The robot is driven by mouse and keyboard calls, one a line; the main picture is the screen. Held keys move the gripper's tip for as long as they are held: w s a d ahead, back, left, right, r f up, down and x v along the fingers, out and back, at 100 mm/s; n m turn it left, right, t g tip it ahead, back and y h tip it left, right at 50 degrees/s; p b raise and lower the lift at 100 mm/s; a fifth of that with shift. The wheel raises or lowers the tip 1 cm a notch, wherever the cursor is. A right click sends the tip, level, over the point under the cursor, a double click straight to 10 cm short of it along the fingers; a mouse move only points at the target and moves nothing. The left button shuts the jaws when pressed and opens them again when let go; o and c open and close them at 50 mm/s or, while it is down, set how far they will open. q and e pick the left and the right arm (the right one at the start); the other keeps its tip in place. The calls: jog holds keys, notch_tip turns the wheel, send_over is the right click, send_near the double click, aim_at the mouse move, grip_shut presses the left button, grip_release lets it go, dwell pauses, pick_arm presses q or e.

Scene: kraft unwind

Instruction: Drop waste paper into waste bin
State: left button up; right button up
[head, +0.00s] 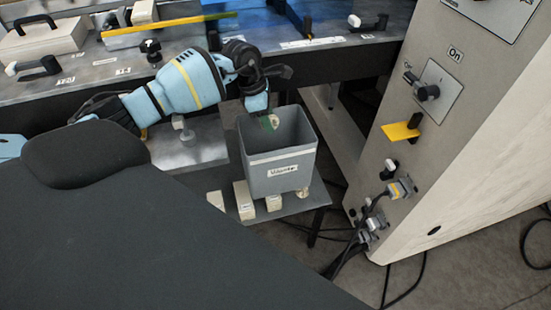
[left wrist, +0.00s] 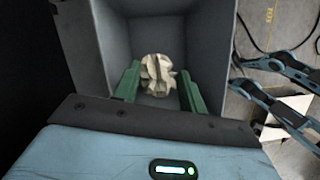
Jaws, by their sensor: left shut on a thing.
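The grey waste bin (head: 277,172) with a white label stands upright on a low grey platform. My left gripper (head: 270,122) reaches down at the bin's open top, its green fingers at the mouth near the back rim. In the left wrist view, my left gripper (left wrist: 160,72) is shut on the crumpled, cream-coloured waste paper (left wrist: 157,78), held between its two green fingers. The grey inner walls of the waste bin (left wrist: 200,35) surround the paper in that view. The paper is hidden in the head view. My right gripper is not clearly seen.
The platform (head: 306,199) also carries small pale blocks (head: 244,200) before the bin. A workbench (head: 80,80) runs behind.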

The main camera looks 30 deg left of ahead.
pick_arm(q)
jog(key=o, duration=1)
pick_arm(e)
jog(key=shift+s+f, duration=0.1)
jog(key=shift+s+f, duration=0.1)
pick_arm(q)
jog(key=shift+r, duration=0.3)
jog(key=r, duration=0.3)
jog(key=shift+s+d, duration=0.2)
jog(key=shift+s, duration=0.15)
jog(key=s+d, duration=0.2)
jog(key=s, duration=0.2)
jog(key=s+d+r, duration=0.1)
jog(key=s+d, duration=0.2)
jog(key=s, duration=0.1)
jog(key=s+d+b, duration=0.1)
jog(key=s+d, duration=0.2)
jog(key=s, duration=0.2)
jog(key=shift+r, duration=0.2)
pick_arm(e)
jog(key=shift+s+f, duration=0.2)
jog(key=shift+f, duration=0.25)
jog(key=shift+s, duration=0.35)
